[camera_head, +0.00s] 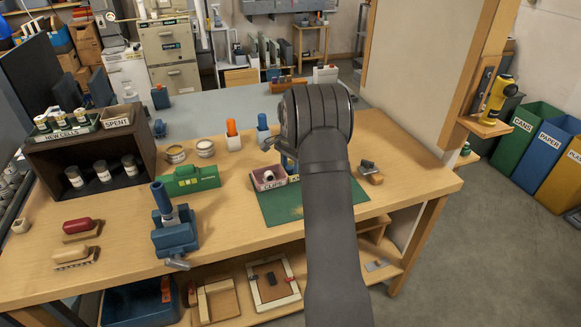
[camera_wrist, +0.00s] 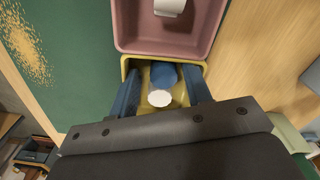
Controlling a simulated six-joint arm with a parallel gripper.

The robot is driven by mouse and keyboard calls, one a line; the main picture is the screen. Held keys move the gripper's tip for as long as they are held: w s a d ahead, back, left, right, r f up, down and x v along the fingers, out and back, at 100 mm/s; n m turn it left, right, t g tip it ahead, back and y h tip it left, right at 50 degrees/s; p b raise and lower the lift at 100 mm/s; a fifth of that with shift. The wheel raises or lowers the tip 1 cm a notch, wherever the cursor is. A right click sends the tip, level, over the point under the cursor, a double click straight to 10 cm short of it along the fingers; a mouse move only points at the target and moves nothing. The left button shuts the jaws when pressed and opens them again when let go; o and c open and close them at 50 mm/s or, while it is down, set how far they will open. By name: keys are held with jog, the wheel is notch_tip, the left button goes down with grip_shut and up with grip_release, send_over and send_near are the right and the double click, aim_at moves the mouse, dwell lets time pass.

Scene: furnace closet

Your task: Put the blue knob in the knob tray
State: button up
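The blue knob (camera_wrist: 164,74), with a pale round end toward the camera, shows in the wrist view inside a small yellow tray (camera_wrist: 133,64). This yellow tray adjoins a pink tray and looks like the knob tray; I read no label on it. My gripper (camera_wrist: 162,92) is over the yellow tray with its two blue fingers spread on either side of the knob. A gap shows between each finger and the knob. In the head view my arm hides the knob and most of the yellow tray; part of my gripper (camera_head: 288,163) shows beside my wrist.
A pink tray (camera_head: 260,185) marked CLIPS holds a white piece and stands on a green mat (camera_head: 281,213). A scraper-like tool (camera_head: 371,172) lies right of the mat. A green box (camera_head: 190,181) and blue vise (camera_head: 175,235) stand left. Bare bench lies at front right.

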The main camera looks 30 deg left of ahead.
notch_tip(320, 180, up, 12)
dwell(0.6)
jog(key=shift+f, duration=4.15)
jog(key=shift+f, duration=0.1)
